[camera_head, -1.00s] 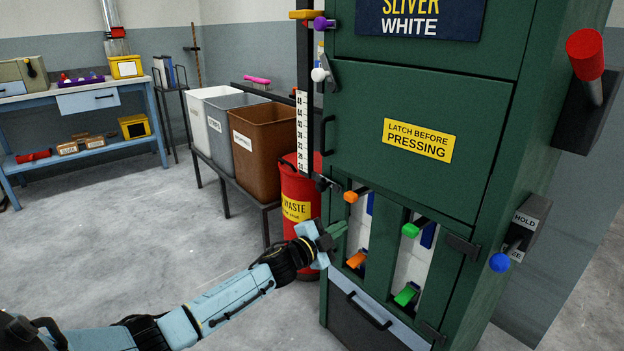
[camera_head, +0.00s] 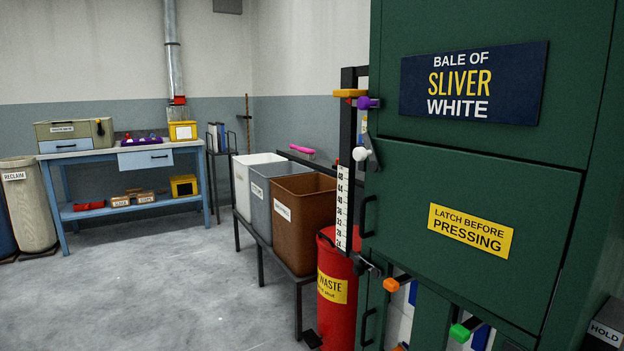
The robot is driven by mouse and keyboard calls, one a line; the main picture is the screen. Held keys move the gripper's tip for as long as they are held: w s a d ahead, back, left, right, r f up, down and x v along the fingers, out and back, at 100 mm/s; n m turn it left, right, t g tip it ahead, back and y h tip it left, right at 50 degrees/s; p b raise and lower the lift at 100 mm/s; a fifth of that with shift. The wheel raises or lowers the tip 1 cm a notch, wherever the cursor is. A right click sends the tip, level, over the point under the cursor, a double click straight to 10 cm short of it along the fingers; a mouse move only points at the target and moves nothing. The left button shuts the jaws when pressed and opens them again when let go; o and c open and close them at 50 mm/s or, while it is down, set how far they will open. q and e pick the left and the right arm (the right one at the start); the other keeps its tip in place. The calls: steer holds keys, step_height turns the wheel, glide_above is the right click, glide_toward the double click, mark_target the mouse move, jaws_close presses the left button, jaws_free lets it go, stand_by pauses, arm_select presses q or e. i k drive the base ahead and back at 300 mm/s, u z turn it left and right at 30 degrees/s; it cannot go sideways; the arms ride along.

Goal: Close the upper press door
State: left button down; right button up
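The green press (camera_head: 570,70) fills the right side of the view. Its upper door (camera_head: 480,280) is the green panel with the yellow "LATCH BEFORE PRESSING" label (camera_head: 470,230). The panel looks flush with the press front, with no clear gap at its edges. A black handle (camera_head: 365,216) is on its left edge. A lever with a white knob (camera_head: 360,153) is at its top left corner, and a dark latch piece (camera_head: 368,267) is at its lower left corner. Neither of my grippers is in view.
A red waste bin (camera_head: 336,312) stands left of the press. A brown bin (camera_head: 298,215) and other bins on a dark stand are beyond it. A blue workbench (camera_head: 68,213) is by the back wall. The grey floor (camera_head: 170,290) at the left front is clear.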

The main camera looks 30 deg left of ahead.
mark_target(493, 232)
steer(key=u, duration=0.55)
steer(key=i, duration=0.65)
steer(key=u, duration=0.15)
